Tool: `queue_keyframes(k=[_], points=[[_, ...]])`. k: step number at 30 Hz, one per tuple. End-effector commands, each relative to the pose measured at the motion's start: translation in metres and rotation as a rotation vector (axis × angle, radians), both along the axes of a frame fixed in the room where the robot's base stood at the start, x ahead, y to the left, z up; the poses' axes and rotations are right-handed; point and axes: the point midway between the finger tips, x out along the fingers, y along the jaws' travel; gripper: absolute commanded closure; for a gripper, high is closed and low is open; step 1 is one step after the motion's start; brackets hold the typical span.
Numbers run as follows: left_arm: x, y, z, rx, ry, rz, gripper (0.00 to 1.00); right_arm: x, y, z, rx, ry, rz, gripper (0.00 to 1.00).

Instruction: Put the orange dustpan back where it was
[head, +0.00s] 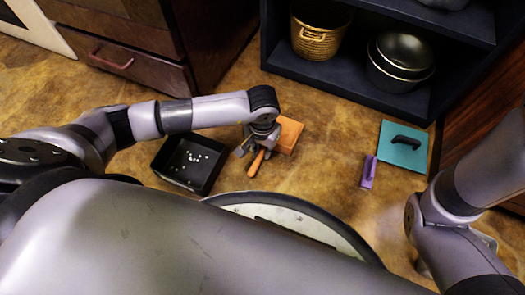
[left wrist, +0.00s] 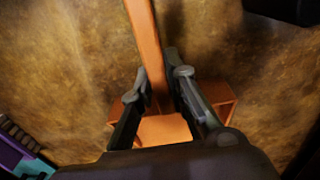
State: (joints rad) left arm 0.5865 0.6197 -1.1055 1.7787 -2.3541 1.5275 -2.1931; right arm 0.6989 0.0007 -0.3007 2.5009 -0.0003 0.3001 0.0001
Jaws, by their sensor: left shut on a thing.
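The orange dustpan shows in the head view (head: 291,134), just right of a black tray, with its handle pointing toward me. My left gripper (head: 258,149) is closed around the handle close to the pan and hides part of it. In the left wrist view the dustpan (left wrist: 162,131) lies between and behind the fingers of my left gripper (left wrist: 157,84), and its handle runs up to the top edge. I cannot tell whether the pan touches the floor. My right arm shows at the right of the head view, but its gripper is not clearly visible.
The black tray (head: 164,181) holds several small white bits. A purple brush (head: 368,172) and a teal board with a black handle (head: 391,151) lie on the floor to the right. A dark shelf (head: 345,91) with a basket (head: 317,40) and metal bowls (head: 399,58) stands behind. Floor between is clear.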

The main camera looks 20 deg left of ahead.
Motion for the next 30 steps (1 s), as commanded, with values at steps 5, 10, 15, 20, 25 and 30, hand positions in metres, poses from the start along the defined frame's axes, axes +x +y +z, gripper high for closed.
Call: queue_keyframes(k=[5, 10, 15, 20, 25, 30], points=[[0.000, 0.000, 0.001, 0.000, -0.001, 0.000, 1.00, 0.000, 0.000, 0.001, 0.000, -0.001, 0.000, 0.60], [0.000, 0.000, -0.001, 0.001, 0.000, 0.000, 0.81, 0.000, 0.000, -0.001, 0.000, -0.001, 0.000, 0.60], [0.000, 0.000, -0.001, 0.000, 0.000, 0.000, 0.70, 0.000, 0.000, -0.001, 0.000, -0.001, 0.000, 0.60], [0.000, 0.000, -0.001, 0.000, 0.000, 0.000, 0.66, 0.000, 0.000, -0.001, 0.000, -0.001, 0.000, 0.60], [0.000, 0.000, -0.001, 0.000, 0.000, 0.000, 0.66, 0.000, 0.000, 0.000, 0.001, -0.001, -0.001, 0.60], [0.001, 0.000, 0.011, 0.000, -0.001, -0.001, 0.66, 0.000, 0.000, 0.010, 0.000, 0.000, -0.001, 0.60]])
